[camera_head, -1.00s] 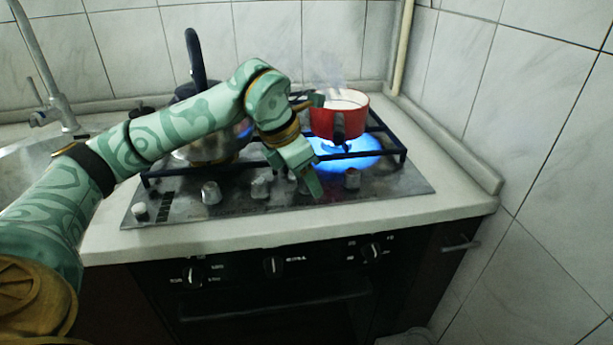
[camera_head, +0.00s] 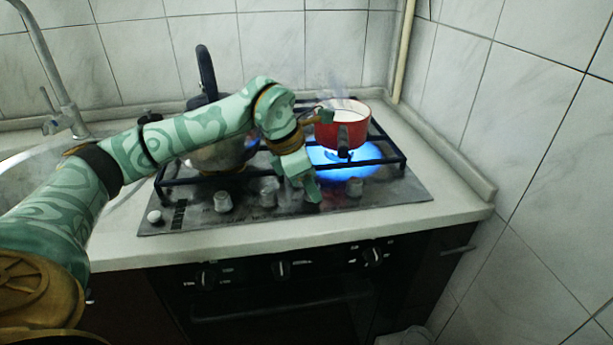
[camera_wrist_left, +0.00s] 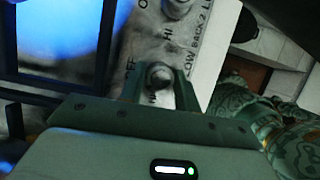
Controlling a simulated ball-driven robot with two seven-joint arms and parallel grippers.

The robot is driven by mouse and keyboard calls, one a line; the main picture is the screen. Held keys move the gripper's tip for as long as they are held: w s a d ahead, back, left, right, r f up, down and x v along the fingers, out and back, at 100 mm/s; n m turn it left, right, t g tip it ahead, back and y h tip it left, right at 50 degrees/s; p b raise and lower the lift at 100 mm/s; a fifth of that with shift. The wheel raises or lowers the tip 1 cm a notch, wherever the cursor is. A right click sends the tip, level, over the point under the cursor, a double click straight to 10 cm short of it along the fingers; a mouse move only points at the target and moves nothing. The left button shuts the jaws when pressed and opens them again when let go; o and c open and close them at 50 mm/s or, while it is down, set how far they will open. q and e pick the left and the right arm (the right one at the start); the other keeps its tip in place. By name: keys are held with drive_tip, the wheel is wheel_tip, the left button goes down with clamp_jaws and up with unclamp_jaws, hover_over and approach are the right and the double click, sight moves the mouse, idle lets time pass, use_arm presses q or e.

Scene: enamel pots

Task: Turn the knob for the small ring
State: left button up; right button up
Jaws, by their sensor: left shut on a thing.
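The hob (camera_head: 385,198) has a row of metal knobs along its front. My left gripper (camera_head: 308,192) reaches down to this row, between a knob (camera_head: 268,192) on its left and a knob (camera_head: 354,187) on its right. In the left wrist view its two fingers are shut on a round metal knob (camera_wrist_left: 160,75). That knob is mostly hidden by the gripper in the head view. Another knob (camera_wrist_left: 176,8) stands beyond the fingers, near printed HI and LOW marks. A blue flame (camera_head: 345,160) burns under the red pot. My right gripper is not in view.
A steaming red pot (camera_head: 343,130) stands on the black grate at the right, close to my left wrist. A kettle (camera_head: 215,155) stands behind my forearm. A sink tap (camera_head: 65,118) is at the far left. Oven knobs (camera_head: 372,256) sit below the counter edge.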

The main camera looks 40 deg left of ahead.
use_arm(q)
drive_tip(key=m+p, duration=0.1)
drive_tip(key=m+g+p, duration=0.1)
drive_tip(key=m, duration=0.1)
drive_tip(key=m+h+p, duration=0.1)
drive_tip(key=shift+w+r+m+p, duration=0.1)
drive_tip(key=shift+r+m+p, duration=0.2)
drive_tip(key=shift+r+p, duration=0.1)
drive_tip(key=shift+f+m+g+h+p, duration=0.25)
drive_tip(key=shift+m+g+p, duration=0.35)
drive_tip(key=shift+m, duration=0.5)
drive_tip(key=shift+a+m+g+p, duration=0.1)
drive_tip(key=shift+m+g+p, duration=0.3)
drive_tip(key=shift+m, duration=0.8)
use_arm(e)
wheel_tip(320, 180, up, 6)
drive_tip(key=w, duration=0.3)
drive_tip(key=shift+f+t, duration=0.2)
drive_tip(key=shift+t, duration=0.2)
use_arm(q)
drive_tip(key=shift+f, duration=0.1)
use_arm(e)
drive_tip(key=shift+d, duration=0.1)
use_arm(q)
drive_tip(key=o, duration=1)
